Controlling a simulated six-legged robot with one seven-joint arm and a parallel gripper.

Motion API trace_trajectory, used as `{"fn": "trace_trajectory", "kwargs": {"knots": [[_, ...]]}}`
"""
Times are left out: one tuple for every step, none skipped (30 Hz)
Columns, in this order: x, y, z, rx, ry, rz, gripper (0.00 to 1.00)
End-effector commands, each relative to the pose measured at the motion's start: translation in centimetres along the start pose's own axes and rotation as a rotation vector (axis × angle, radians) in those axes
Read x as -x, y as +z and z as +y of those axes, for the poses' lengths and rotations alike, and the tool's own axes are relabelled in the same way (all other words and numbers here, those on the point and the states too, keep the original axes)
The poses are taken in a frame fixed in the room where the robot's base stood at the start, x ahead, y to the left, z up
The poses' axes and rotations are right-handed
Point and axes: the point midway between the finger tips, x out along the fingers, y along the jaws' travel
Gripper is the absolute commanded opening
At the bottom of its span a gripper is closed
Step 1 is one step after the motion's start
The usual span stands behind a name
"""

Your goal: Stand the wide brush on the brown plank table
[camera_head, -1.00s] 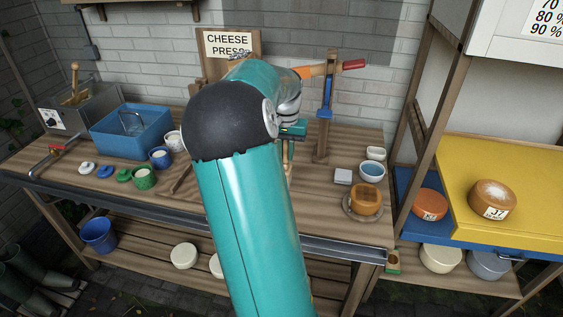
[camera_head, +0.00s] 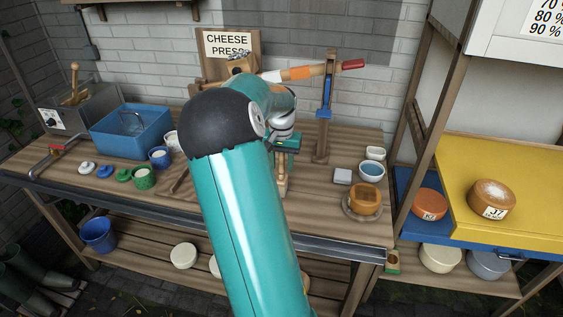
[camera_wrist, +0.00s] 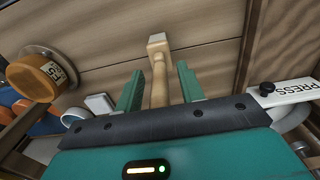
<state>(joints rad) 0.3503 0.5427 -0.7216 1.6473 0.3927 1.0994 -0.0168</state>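My gripper (camera_head: 287,145) is low over the brown plank table (camera_head: 330,222), near its middle. In the wrist view its two teal fingers (camera_wrist: 160,86) stand apart, with a visible gap on each side of a light wooden handle (camera_wrist: 158,82). The handle ends in a pale square block (camera_wrist: 157,41) at its far end, against the planks. I take this to be the wide brush; it also shows upright below my gripper in the head view (camera_head: 281,180). Its bristles cannot be made out, and my gripper body hides its near end.
Small pots and the blue basin (camera_head: 130,140) are left.

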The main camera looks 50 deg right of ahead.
Motion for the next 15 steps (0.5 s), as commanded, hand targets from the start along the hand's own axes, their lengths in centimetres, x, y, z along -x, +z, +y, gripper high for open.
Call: {"fn": "trace_trajectory", "kwargs": {"knots": [[0.0, 0.0, 0.0, 0.0, 0.0, 0.0, 0.38], [0.0, 0.0, 0.0, 0.0, 0.0, 0.0, 0.38], [0.0, 0.0, 0.0, 0.0, 0.0, 0.0, 0.38], [0.0, 0.0, 0.0, 0.0, 0.0, 0.0, 0.38], [0.0, 0.0, 0.0, 0.0, 0.0, 0.0, 0.38], [0.0, 0.0, 0.0, 0.0, 0.0, 0.0, 0.38], [0.1, 0.0, 0.0, 0.0, 0.0, 0.0, 0.38], [0.1, 0.0, 0.0, 0.0, 0.0, 0.0, 0.38], [0.3, 0.0, 0.0, 0.001, 0.0, 0.0, 0.38], [0.5, 0.0, 0.0, 0.001, 0.0, 0.001, 0.38], [0.8, 0.0, 0.0, 0.001, -0.001, 0.001, 0.38], [1.3, -0.1, -0.1, 0.002, -0.001, 0.002, 0.38], [1.7, -0.1, 0.0, 0.002, -0.001, 0.003, 0.38], [2.2, -0.1, 0.0, 0.002, -0.002, 0.003, 0.38], [3.0, -0.1, 0.0, 0.001, -0.002, 0.003, 0.38]]}}
